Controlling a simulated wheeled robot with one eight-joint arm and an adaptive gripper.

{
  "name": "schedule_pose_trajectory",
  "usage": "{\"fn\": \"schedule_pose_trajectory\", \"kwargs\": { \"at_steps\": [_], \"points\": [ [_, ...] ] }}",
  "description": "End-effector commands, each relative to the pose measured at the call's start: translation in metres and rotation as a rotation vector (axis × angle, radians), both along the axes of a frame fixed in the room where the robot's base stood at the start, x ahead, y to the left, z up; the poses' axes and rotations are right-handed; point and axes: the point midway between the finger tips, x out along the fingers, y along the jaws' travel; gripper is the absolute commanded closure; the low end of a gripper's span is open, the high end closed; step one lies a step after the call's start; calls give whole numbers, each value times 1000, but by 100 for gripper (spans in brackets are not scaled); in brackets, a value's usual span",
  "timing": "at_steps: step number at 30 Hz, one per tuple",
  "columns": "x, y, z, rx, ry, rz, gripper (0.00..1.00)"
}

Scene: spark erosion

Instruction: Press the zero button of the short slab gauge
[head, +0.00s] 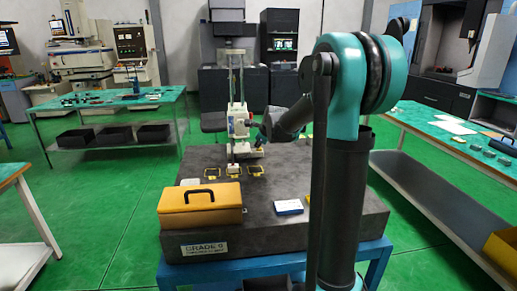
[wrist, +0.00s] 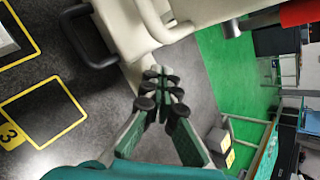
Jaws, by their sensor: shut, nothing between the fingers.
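A cream gauge (head: 238,120) with tall upright columns stands near the back of the dark granite slab (head: 205,165). I cannot tell for sure whether it is the short one. Part of a cream body with a rounded handle-like bar (wrist: 150,22) fills the top of the wrist view. My gripper (wrist: 160,82) is shut and empty, its dark fingertips together just below this cream body in the picture. I cannot tell whether they touch it. In the head view my gripper (head: 260,142) is small, at the gauge's right side. I cannot make out the zero button.
An orange case (head: 200,207) with a black handle sits on the slab's front left. A blue-and-white box (head: 289,207) lies at the front right. Yellow outlined squares (wrist: 45,108) mark the slab, one numbered 3. Green-topped benches (head: 110,98) stand around, with open green floor between.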

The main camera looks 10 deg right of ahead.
Motion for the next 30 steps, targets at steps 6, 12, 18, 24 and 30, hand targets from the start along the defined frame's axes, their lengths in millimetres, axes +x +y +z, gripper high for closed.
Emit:
{"fn": "schedule_pose_trajectory", "kwargs": {
  "at_steps": [6, 12, 18, 24, 30],
  "points": [
    [0, 0, 13, 0, 0, 0, 100],
    [0, 0, 31, 1, -1, 1, 100],
    [0, 0, 49, 1, -1, 1, 100],
    [0, 0, 60, 1, -1, 1, 100],
    [0, 0, 60, 1, -1, 1, 100]
  ]
}}
